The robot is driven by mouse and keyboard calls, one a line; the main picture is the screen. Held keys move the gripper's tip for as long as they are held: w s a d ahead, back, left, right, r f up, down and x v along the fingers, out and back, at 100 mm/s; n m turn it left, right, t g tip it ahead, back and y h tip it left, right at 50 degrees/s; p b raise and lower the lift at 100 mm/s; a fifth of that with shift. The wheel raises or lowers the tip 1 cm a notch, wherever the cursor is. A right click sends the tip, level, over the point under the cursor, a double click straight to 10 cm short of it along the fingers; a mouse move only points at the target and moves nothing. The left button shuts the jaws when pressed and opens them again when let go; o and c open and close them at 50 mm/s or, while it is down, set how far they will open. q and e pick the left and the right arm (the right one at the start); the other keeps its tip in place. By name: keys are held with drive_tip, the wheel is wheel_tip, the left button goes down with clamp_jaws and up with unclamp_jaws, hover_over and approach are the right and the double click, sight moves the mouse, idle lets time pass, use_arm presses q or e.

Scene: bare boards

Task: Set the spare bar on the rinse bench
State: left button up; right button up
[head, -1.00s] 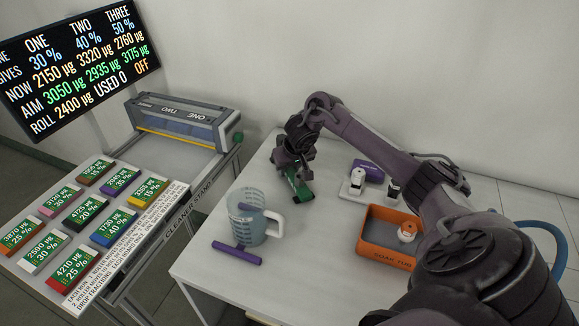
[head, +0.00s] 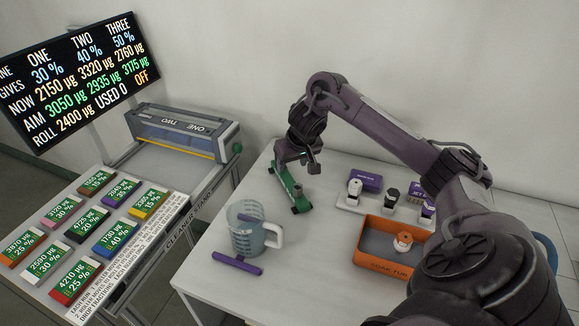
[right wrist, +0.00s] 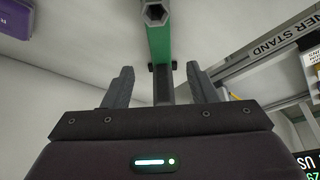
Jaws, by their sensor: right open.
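A green bar (head: 287,185) with black end pieces lies on the white table (head: 205,265), toward its back left; I take it as the spare bar and the table as the rinse bench, though I can read no label saying so. My right gripper (head: 308,162) is just above and beside the bar. In the right wrist view the gripper (right wrist: 160,85) is open, and the bar (right wrist: 160,42) shows beyond and between the two fingers, with its hexagonal end toward the top. No contact between fingers and bar can be made out. My left gripper is out of view.
A clear jug (head: 246,240) and a purple T-shaped bar (head: 237,264) are in front of the green bar. An orange soak tub (head: 375,262) and a rack of small bottles (head: 365,206) stand to the right. The cleaner stand (head: 190,215) is at left.

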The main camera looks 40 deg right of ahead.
drive_tip(key=v, duration=0.2)
drive_tip(key=shift+s+r+p, duration=0.2)
drive_tip(key=shift+r+p, duration=0.15)
drive_tip(key=shift+p, duration=0.05)
